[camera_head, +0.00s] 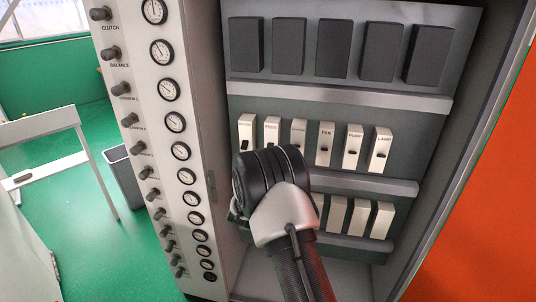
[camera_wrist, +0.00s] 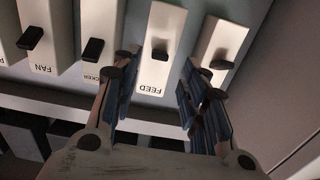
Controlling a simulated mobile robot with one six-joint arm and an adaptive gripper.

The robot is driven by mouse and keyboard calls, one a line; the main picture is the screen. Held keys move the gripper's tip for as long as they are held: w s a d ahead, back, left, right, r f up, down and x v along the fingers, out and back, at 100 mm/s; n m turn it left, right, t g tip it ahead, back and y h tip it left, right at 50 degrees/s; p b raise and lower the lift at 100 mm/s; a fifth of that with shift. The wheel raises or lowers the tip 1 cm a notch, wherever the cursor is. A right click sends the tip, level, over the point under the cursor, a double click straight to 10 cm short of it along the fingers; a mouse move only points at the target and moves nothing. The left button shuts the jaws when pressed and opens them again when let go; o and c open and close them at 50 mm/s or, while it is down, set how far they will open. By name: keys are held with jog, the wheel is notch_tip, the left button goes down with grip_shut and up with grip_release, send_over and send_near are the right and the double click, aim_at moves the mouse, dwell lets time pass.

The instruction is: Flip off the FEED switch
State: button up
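The FEED switch is a white block with a small black lever. In the head view the FEED switch (camera_head: 272,126) is second from the left in the upper switch row, its lower part behind my arm. In the wrist view, where labels read upside down, the FEED switch (camera_wrist: 158,78) is in the middle and its lever is visible. My gripper (camera_wrist: 160,64) is open, with one dark fingertip on either side of the FEED block. No contact with the lever is visible. In the head view my wrist hides the fingers.
Neighbouring switches stand close on both sides: one at the right (camera_wrist: 214,50) and one marked CKER (camera_wrist: 97,20) at the left in the wrist view. A ledge (camera_head: 375,186) runs below the row. A gauge panel (camera_head: 150,90) stands left of the cabinet.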

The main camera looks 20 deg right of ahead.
aim_at(271, 143)
jog(key=x, duration=0.6)
jog(key=shift+b, duration=0.3)
grip_shut()
